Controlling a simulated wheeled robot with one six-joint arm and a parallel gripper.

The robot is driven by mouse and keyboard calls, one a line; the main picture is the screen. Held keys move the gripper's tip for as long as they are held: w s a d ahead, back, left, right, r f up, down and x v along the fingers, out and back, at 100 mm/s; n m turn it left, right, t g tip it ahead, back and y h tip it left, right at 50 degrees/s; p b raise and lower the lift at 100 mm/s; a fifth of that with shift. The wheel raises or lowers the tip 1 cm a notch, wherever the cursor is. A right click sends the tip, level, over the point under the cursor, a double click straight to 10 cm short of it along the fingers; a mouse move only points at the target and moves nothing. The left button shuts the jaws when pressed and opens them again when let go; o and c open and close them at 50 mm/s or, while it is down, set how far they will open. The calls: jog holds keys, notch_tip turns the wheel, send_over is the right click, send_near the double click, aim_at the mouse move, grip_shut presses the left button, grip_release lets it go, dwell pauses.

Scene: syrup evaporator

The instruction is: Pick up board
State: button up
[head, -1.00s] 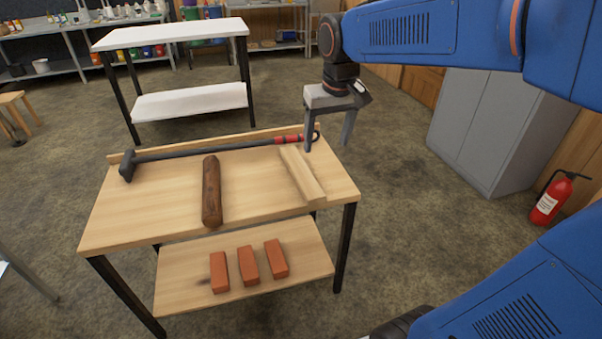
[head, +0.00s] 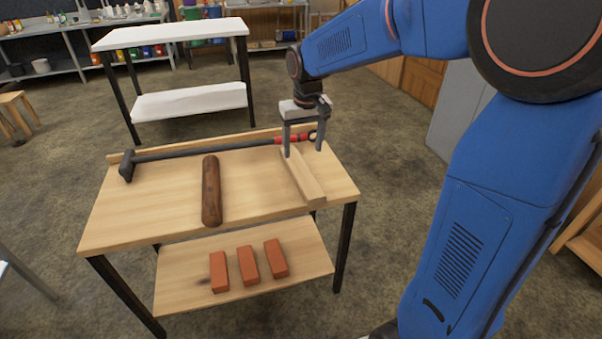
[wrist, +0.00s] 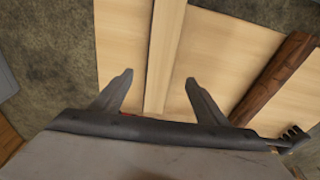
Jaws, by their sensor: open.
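The board (head: 304,178) is a pale, narrow wooden plank lying on the right part of the wooden table top (head: 150,206). It also shows in the wrist view (wrist: 163,50), running between the two fingers. My gripper (head: 304,154) is open and empty over the far end of the board, with one finger towards each side of it. I cannot tell how far above the table the fingertips are. The gripper also shows in the wrist view (wrist: 160,76).
A dark log (head: 211,190) lies left of the board. A long-handled sledgehammer (head: 200,151) lies along the table's back edge, near the gripper. Several orange bricks (head: 248,262) rest on the lower shelf. A white-topped table (head: 170,33) stands behind.

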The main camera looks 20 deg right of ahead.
aim_at(301, 169)
jog(key=f, duration=0.3)
jog(key=w+f, duration=0.1)
jog(key=f, duration=0.2)
jog(key=w+f, duration=0.1)
jog(key=f, duration=0.2)
jog(key=shift+f, duration=0.4)
jog(key=shift+c, duration=0.3)
jog(key=c, duration=1.3)
jog(key=shift+o, duration=0.2)
jog(key=shift+r, duration=0.15)
